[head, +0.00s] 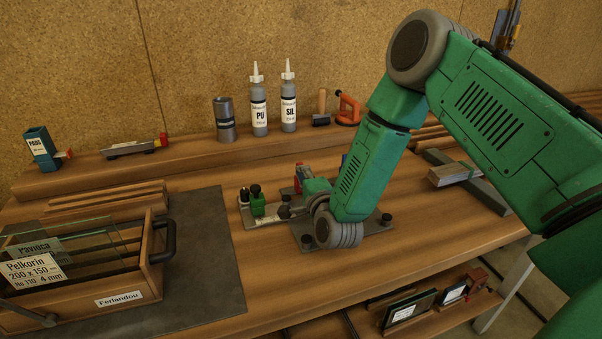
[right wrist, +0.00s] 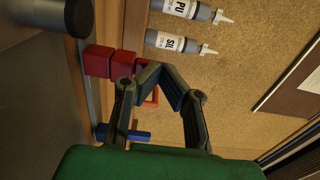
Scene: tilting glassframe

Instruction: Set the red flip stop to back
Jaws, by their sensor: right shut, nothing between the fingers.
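The red flip stop (right wrist: 99,61) shows in the right wrist view as red blocks at the upper left, beside a grey plate edge. In the head view a small red part (head: 298,181) shows just behind my right wrist, mostly hidden. My right gripper (right wrist: 150,72) is shut and empty, its fingertips close to the right end of the red blocks. I cannot tell whether they touch. In the head view my right arm hides most of its fingers and the fixture around the stop. My left gripper is in neither view.
A blue bar (right wrist: 127,134) lies near the fingers. A wooden crate (head: 127,287) of glass panes stands front left. Bottles (head: 259,112) stand on the rear shelf.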

